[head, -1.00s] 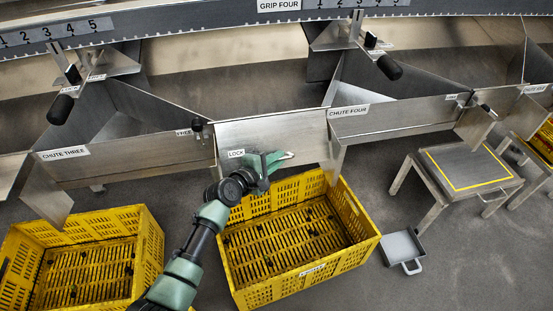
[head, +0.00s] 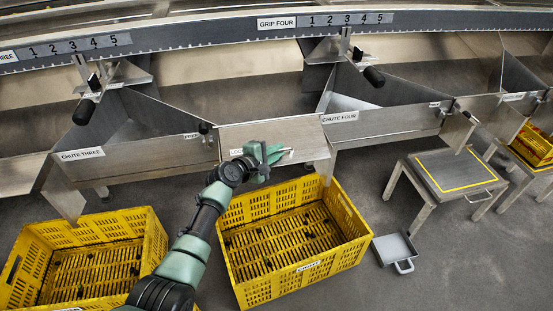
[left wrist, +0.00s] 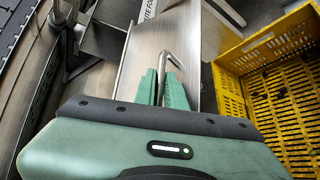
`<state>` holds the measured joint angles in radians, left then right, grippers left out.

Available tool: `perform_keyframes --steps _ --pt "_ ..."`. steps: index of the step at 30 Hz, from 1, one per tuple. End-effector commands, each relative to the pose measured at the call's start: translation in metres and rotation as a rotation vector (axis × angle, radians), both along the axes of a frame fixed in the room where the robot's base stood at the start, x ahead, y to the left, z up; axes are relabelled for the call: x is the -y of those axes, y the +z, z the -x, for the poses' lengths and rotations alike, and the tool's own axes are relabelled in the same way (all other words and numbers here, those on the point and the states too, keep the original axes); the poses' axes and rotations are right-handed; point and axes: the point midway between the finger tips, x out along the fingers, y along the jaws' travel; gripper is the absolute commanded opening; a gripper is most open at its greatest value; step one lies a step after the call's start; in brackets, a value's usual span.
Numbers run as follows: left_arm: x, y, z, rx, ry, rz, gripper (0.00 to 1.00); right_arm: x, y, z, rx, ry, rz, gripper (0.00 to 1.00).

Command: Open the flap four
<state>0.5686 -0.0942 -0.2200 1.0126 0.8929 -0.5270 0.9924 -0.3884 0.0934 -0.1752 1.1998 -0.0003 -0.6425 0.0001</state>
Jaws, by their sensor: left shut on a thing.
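Flap four (head: 268,132) is the plain metal panel at the mouth of the chute labelled CHUTE FOUR, left of that label. It slants outward over a yellow crate. My left gripper (head: 284,154) is in front of the flap and partly covers a LOCK label. In the left wrist view my left gripper (left wrist: 163,88) is shut on a bent metal handle (left wrist: 172,60), whose hooked end shows between the green fingers. The flap's metal face (left wrist: 152,45) lies just beyond. How the handle joins the flap is hidden. My right gripper is not in view.
The yellow crate (head: 226,262) stands below the flap; another yellow crate (head: 157,235) is to the left. A metal stool (head: 428,192) and a small grey scoop (head: 377,250) are on the right. Black-knobbed levers (head: 374,77) stick out above the chutes.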

Motion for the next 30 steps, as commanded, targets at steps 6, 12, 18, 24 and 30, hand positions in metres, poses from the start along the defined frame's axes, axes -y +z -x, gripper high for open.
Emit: perform_keyframes --steps 6,12,18,24,30 --pt "-0.0010 0.0167 -0.0105 0.022 0.006 0.003 0.00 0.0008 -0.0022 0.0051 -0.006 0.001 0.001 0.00" --pt "-0.0015 0.0175 -0.0117 0.022 0.007 0.003 0.00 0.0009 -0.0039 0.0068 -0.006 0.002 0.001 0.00" --pt "-0.0022 0.0178 -0.0120 0.024 0.010 0.003 0.00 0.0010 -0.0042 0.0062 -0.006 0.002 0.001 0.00" --pt "-0.0020 0.0156 -0.0111 0.019 0.008 0.003 0.33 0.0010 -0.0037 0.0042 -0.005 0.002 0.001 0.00" --pt "-0.0014 0.0124 -0.0096 0.013 0.006 0.002 0.33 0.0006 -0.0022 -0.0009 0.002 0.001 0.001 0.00"
